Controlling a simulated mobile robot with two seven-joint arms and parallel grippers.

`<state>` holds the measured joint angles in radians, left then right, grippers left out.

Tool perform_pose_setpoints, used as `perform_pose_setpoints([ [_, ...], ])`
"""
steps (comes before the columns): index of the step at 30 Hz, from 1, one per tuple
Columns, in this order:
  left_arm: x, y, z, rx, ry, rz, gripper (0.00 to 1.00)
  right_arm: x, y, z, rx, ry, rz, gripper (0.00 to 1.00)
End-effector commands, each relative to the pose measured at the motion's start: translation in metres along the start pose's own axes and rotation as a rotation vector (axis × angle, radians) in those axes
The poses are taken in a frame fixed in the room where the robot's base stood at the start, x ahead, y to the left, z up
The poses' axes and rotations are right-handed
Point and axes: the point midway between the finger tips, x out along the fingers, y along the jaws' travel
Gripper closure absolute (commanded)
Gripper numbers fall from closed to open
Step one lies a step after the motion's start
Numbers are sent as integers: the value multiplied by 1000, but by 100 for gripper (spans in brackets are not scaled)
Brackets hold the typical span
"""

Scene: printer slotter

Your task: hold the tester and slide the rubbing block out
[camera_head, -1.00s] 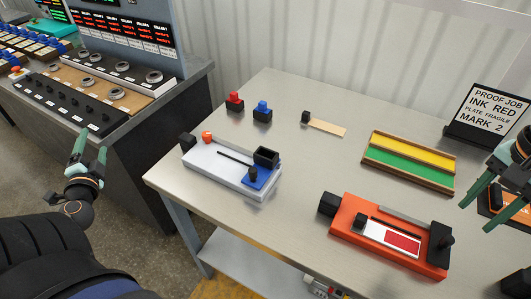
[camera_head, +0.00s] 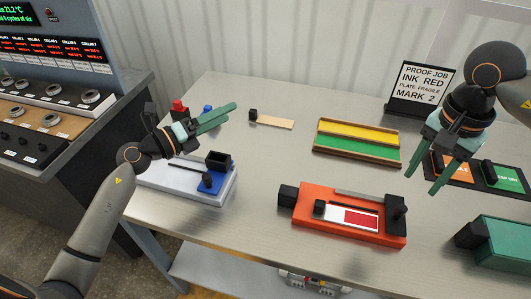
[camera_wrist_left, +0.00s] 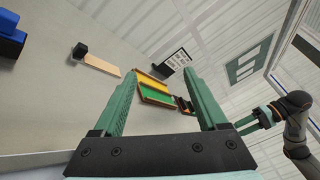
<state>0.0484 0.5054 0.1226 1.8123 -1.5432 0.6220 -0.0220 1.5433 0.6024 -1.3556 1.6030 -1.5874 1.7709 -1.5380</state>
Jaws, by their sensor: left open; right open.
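The pale grey device with a long dark slot, which looks like the tester (camera_head: 165,184), stands at the table's left. A blue block (camera_head: 212,187) with a black knob sits at its right end, beside a black box (camera_head: 218,162); this block may be the rubbing block. My left gripper (camera_head: 231,112) is open and empty, raised above and behind the device, its arm covering the device's far left part. The left wrist view shows its two green fingers apart with nothing between them. My right gripper (camera_head: 421,186) is open and empty above the table's right side.
An orange device (camera_head: 320,223) with a red-and-white plate stands at front centre. Behind are a yellow-and-green tray (camera_head: 357,142), a wooden strip (camera_head: 275,122) and a PROOF JOB sign (camera_head: 420,88). A green block (camera_head: 502,241) stands front right. Bare tabletop lies between the devices.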

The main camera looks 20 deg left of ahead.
Motion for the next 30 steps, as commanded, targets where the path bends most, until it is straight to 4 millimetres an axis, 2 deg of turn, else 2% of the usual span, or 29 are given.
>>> perform_pose_setpoints([
  [1, 18, -19, -14, 74, 87, -37, 25, 0, 0, 0, 0, 0, 0, 50],
  [3, 36, -38, -37, 180, 212, -80, 25, 0, 0, 0, 0, 0, 0, 50],
  [6, 53, -63, -70, 341, 387, -138, 25, 0, 0, 0, 0, 0, 0, 50],
  [10, 62, -84, -106, 565, 608, -204, 25, 0, 0, 0, 0, 0, 0, 50],
  [15, 58, -94, -140, 866, 896, -269, 25, 0, 0, 0, 0, 0, 0, 50],
  [19, 46, -90, -148, 1078, 1107, -291, 25, 0, 0, 0, 0, 0, 0, 50],
  [24, 28, -81, -144, 1273, 1326, -292, 25, 0, 0, 0, 0, 0, 0, 50],
  [30, 17, -74, -137, 1366, 1451, -284, 25, 0, 0, 0, 0, 0, 0, 50],
])
